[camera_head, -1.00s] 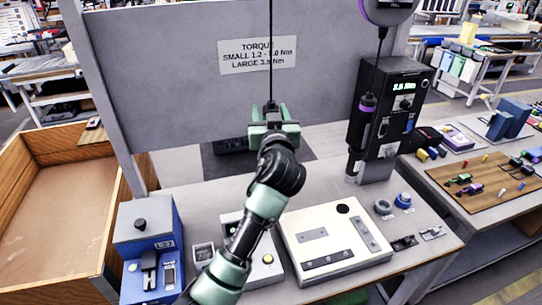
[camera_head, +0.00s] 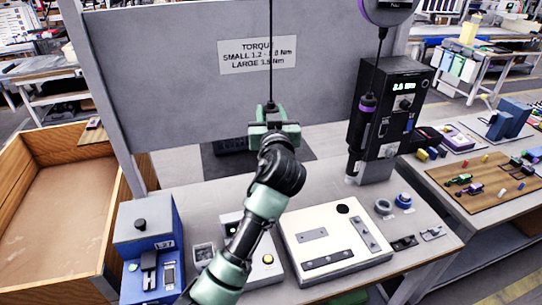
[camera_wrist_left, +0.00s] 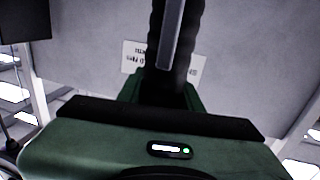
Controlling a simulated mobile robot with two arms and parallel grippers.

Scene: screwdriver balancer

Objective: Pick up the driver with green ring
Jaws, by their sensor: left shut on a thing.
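My left gripper (camera_head: 272,112) stands above the middle of the workbench, in front of the grey panel. It is shut on a dark driver that hangs on a thin cord (camera_head: 270,50) from above. In the left wrist view the dark driver (camera_wrist_left: 172,35) rises upright between the green jaw parts. My gripper hides most of the driver in the head view, and I cannot make out its ring. A second driver (camera_head: 366,112), with a purple ring, hangs at the right beside the black controller. My right gripper is not in view.
The grey panel with a torque sign (camera_head: 257,56) stands behind my gripper. The black controller (camera_head: 395,110) stands at the right. A white fixture plate (camera_head: 318,238) and a blue box (camera_head: 146,235) are on the bench. A wooden bin (camera_head: 50,200) is at the left.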

